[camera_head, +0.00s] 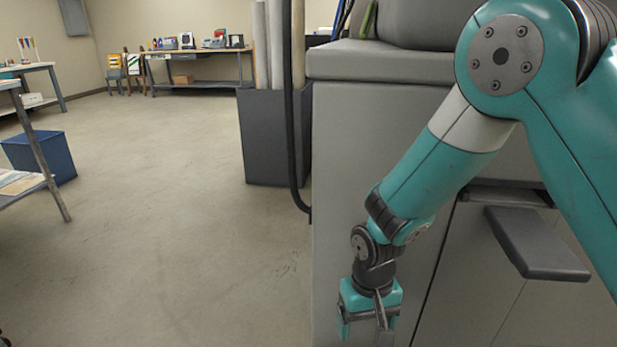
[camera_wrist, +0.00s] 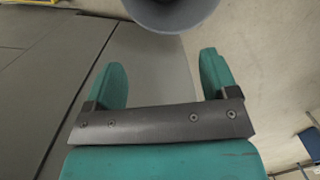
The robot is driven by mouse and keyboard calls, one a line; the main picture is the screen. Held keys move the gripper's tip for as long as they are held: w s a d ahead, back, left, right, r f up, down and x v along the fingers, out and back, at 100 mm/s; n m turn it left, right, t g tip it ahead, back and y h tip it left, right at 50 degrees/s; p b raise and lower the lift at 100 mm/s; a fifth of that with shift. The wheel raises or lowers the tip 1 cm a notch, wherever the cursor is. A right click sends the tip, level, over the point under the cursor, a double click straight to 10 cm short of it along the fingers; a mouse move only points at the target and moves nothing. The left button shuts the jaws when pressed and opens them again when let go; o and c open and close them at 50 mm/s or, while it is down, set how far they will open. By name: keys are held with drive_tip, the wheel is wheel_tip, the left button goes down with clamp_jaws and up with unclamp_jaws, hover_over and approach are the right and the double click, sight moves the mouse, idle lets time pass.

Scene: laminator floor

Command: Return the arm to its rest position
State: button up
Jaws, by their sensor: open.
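My teal arm reaches down from the upper right in the head view, in front of a large grey machine (camera_head: 350,160). My gripper (camera_head: 368,335) hangs low near the bottom edge, beside the machine's left front corner, and its tips are cut off by the frame. In the wrist view my gripper (camera_wrist: 162,80) shows two teal fingers set wide apart with nothing between them. A grey rounded thing (camera_wrist: 172,12) shows at the top of the wrist view, beyond the fingers; I cannot tell what it is.
A grey shelf (camera_head: 535,243) juts from the machine at right. A dark bin (camera_head: 272,140) with rolls stands behind the machine's left side. A blue bin (camera_head: 40,157) stands at far left by a table. Open floor (camera_head: 180,230) lies between. A workbench (camera_head: 200,53) stands at the back wall.

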drive_tip(key=s+d+r+n+t+y, duration=0.1)
drive_tip(key=s+d+r+n+y, duration=0.15)
drive_tip(key=s+r, duration=0.75)
drive_tip(key=s+d+r+n+y, duration=0.1)
drive_tip(key=s+r+n+y, duration=0.15)
drive_tip(key=s+r, duration=0.7)
drive_tip(key=w+r+p, duration=0.1)
drive_tip(key=r+p, duration=1)
drive_tip(key=r, duration=0.2)
drive_tip(key=w+r+h+p, duration=0.1)
drive_tip(key=w+r+p, duration=0.1)
drive_tip(key=r+p, duration=1)
drive_tip(key=shift+w+r, duration=0.25)
drive_tip(key=shift+r, duration=0.6)
drive_tip(key=shift+c, duration=0.5)
